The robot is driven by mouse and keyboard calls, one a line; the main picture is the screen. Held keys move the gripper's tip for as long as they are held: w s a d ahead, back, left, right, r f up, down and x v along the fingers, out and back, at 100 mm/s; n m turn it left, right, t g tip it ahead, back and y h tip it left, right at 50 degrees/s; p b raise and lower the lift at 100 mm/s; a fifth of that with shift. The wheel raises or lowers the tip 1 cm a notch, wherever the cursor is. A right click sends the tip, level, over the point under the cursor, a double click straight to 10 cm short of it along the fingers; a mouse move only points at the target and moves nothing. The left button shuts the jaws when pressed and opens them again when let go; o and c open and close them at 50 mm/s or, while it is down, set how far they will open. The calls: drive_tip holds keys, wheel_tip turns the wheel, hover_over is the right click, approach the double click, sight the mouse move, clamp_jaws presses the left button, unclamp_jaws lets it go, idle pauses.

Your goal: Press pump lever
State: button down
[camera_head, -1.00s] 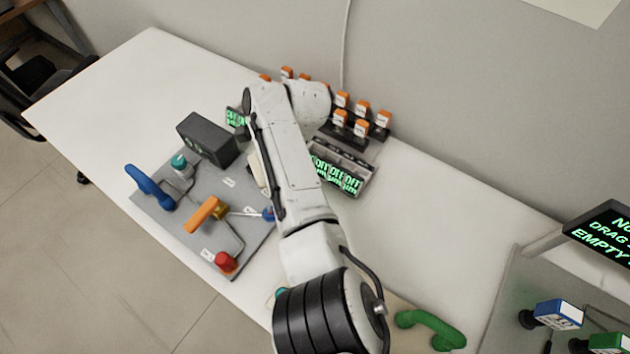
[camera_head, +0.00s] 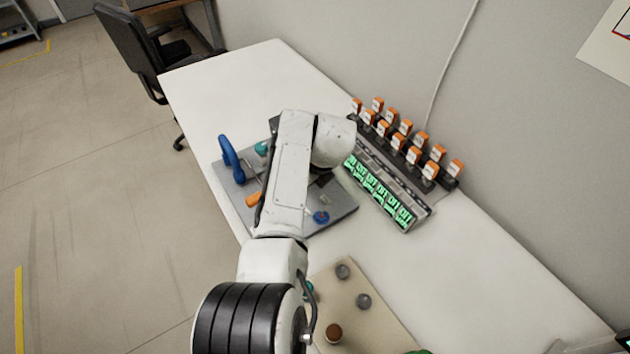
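A grey board (camera_head: 342,201) lies on the white table, partly hidden behind my arm. A blue upright lever (camera_head: 229,158) stands at its left edge. An orange handle (camera_head: 253,199) shows just left of my arm, mostly covered. I cannot tell which of the two is the pump lever. A teal knob (camera_head: 262,148) is near the blue lever, and a blue knob (camera_head: 321,217) is on the right part of the board. My arm crosses over the board, and my gripper is hidden behind it.
Right of the board stands a rack with several orange-topped switches (camera_head: 414,156) and a row of green-lit displays (camera_head: 378,191). A beige board (camera_head: 360,283) with round knobs lies in front. White table (camera_head: 470,270) is clear at right. A black chair (camera_head: 140,45) stands behind.

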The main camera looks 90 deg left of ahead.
drive_tip(key=shift+s+a+f, duration=0.15)
drive_tip(key=shift+s, duration=0.25)
drive_tip(key=shift+w, duration=0.1)
idle(0.4)
